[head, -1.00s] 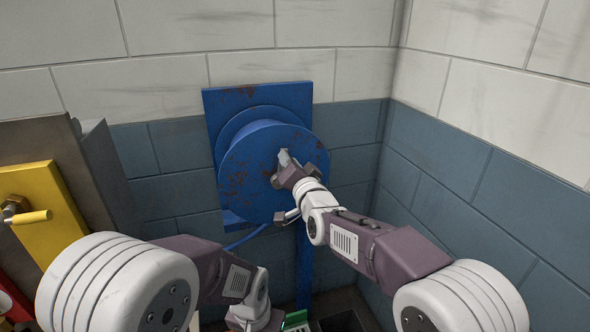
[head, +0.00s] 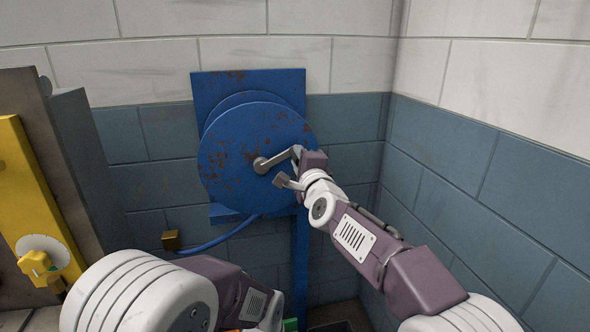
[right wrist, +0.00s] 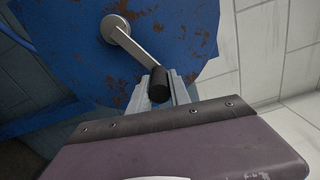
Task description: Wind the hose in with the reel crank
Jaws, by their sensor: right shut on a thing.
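The hose reel (head: 235,135) is a rust-speckled blue disc on a blue wall plate. Its grey crank arm (head: 278,158) runs from the hub to the right and slightly up. In the right wrist view, the crank arm (right wrist: 138,47) ends in a black handle (right wrist: 158,84). My right gripper (head: 292,168) is shut on this handle, with one finger on each side. The blue hose (head: 222,239) leaves below the reel and runs left to a small brass-coloured block (head: 171,240). My left gripper is out of view; only its arm shows low in the head view.
A yellow panel (head: 35,190) with a yellow knob (head: 36,265) stands at the left beside a grey cabinet (head: 85,165). A blue post (head: 300,255) stands under the reel. The tiled side wall (head: 470,165) closes off the right.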

